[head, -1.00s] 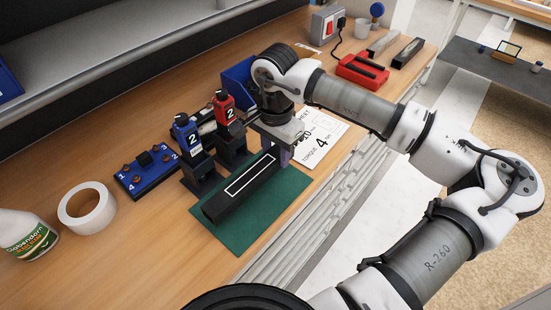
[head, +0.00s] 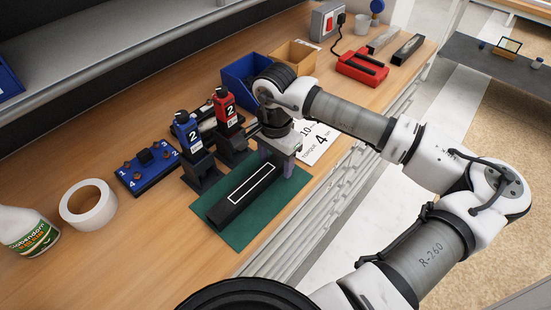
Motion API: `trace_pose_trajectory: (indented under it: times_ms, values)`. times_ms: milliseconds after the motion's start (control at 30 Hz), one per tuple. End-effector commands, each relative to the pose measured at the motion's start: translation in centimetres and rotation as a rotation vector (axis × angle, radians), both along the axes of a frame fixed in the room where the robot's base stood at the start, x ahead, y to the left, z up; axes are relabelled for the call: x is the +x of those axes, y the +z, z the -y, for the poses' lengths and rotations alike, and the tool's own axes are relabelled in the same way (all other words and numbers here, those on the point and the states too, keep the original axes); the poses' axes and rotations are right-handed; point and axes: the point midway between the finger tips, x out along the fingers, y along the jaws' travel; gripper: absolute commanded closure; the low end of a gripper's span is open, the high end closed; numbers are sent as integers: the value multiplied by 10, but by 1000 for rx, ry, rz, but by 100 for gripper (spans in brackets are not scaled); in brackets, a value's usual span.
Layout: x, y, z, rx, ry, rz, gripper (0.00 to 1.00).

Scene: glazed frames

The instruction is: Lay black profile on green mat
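The black profile (head: 228,207) lies lengthwise on the green mat (head: 238,238), with mat showing along its sides. A white rectangular outline shows on its dark upper face. My gripper (head: 275,164) is over the far end of the profile, at the upper part of the mat. Its two purple-grey fingers stand apart, one to each side of that end, and look open. The wrist above partly hides the far end, and contact between fingers and profile cannot be made out.
Blue (head: 187,133) and red (head: 225,108) tools stand in black holders left of my gripper. A blue block (head: 147,168), tape roll (head: 88,205) and bottle (head: 25,232) are further left. A blue bin (head: 240,82) and orange box (head: 293,54) stand behind. A torque sheet (head: 318,143) lies right.

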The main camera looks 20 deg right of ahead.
Motion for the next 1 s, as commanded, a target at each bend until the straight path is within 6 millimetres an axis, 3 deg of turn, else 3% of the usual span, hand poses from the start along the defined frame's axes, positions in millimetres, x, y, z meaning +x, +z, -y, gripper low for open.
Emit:
trace_pose_trajectory:
  times_ms: [333,800,1000]
  values:
    - [0,7,1,-2,-1,1,42]
    - [1,102,0,-1,0,2,42]
    - [1,121,0,0,0,0,42]
